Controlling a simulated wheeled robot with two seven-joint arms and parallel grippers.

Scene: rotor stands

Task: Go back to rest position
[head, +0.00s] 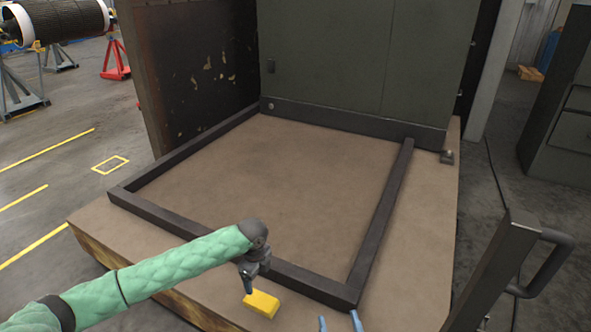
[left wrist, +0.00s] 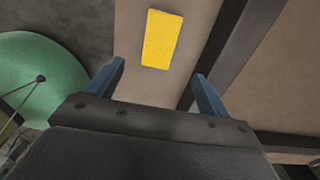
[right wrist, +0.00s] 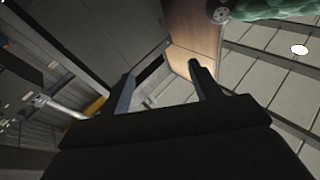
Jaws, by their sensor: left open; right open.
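My left gripper (head: 250,280) is at the front edge of the brown table, beside a yellow block (head: 262,303). In the left wrist view the gripper (left wrist: 160,85) has its two blue fingers wide apart with nothing between them. The yellow block (left wrist: 161,39) lies on the table beyond the fingertips, apart from them. My right gripper (head: 341,322) shows only its blue fingertips at the bottom edge of the head view. In the right wrist view the gripper (right wrist: 162,80) is open and empty.
A dark raised frame (head: 378,222) borders the brown tabletop (head: 250,185). A grey-green cabinet (head: 365,60) stands at the back, and a dark panel (head: 200,70) at the back left. A dark post with a handle (head: 505,262) is at right. The tabletop inside the frame is clear.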

